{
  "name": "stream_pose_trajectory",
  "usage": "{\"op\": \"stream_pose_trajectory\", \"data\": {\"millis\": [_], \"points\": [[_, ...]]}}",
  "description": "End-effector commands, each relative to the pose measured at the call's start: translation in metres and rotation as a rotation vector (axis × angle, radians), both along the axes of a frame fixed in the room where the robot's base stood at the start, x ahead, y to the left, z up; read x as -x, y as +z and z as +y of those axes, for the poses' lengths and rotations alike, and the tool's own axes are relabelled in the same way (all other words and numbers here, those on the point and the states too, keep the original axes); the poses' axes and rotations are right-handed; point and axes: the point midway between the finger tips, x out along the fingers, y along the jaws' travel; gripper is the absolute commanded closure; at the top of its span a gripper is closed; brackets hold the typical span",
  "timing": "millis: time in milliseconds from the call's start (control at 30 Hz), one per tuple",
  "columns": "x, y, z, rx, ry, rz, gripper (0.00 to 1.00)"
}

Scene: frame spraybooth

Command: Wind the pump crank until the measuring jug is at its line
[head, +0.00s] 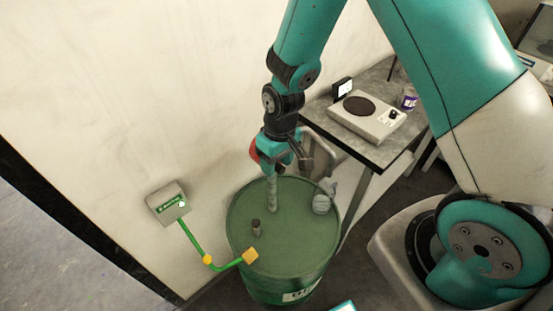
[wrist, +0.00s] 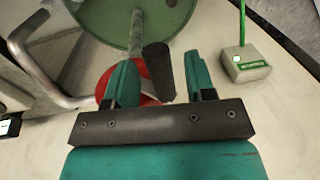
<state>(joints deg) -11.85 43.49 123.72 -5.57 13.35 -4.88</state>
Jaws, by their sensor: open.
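A green drum (head: 245,205) stands by the wall with a grey pump pipe (head: 272,195) rising from its lid. The pump's red body (head: 254,152) is partly hidden behind my gripper (head: 281,165). In the wrist view, the dark cylindrical crank handle (wrist: 158,70) lies between the two teal fingers of my gripper (wrist: 163,85). The gripper is open, with a gap showing on the right of the handle. A pale clear vessel (head: 322,203), apparently the measuring jug, is at the lid's right side; its line and level are too small to read.
A grey box with a green label (head: 168,203) is on the wall, and a green rod (head: 192,238) with yellow joints runs from it to the drum. A bench (head: 385,148) at the right holds a scale-like device (head: 368,118) and a purple-labelled tin (head: 409,99).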

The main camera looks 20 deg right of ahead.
Motion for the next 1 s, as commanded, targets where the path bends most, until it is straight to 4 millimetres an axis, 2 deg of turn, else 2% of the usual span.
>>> {"op": "stream_pose_trajectory", "data": {"millis": [200,400,767,1000], "points": [[0.0,0.0,0.0,0.0,0.0,-0.001,0.52],[0.0,0.0,0.0,0.0,0.0,-0.001,0.98],[-0.001,0.002,-0.003,-0.029,-0.002,0.008,1.0],[-0.005,0.008,-0.012,-0.15,-0.007,0.045,1.0]]}}
